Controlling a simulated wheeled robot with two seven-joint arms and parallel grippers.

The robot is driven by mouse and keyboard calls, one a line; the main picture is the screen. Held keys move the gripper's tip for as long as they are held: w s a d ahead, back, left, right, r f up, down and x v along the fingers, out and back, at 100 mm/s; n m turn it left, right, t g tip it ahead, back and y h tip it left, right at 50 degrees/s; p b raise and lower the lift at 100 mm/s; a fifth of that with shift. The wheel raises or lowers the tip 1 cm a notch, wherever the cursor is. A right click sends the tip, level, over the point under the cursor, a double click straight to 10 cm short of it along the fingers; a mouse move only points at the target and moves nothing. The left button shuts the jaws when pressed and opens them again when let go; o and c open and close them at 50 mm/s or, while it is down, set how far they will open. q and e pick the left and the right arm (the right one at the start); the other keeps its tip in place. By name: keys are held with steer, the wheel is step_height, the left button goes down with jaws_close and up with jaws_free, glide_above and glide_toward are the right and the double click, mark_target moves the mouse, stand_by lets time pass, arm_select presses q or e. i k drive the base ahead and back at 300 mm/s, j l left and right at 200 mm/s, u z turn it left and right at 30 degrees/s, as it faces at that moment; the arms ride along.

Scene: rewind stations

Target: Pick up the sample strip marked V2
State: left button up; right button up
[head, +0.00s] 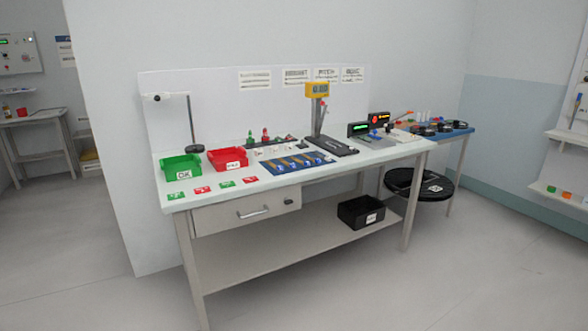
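No strip can be read as V2 at this distance. A blue board (273,172) lies on the white workbench (225,187) with several small thin pieces (300,161) in a row on it. Their marks are too small to read, so I cannot tell whether one of them is the V2 strip. Several small green and red cards (202,190) lie along the front left edge of the bench. Neither of my grippers is in view.
A green bin (182,164) and a red bin (228,157) stand at the bench's left. A yellow gauge (317,90) rises behind the board. A black box (362,211) sits on the lower shelf. A black round stool (420,185) stands at right. Floor in front is clear.

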mark_target(281, 168)
steer(key=i+j, duration=0.3)
steer(key=i, duration=0.2)
steer(key=i+j, duration=0.3)
steer(key=i, duration=0.2)
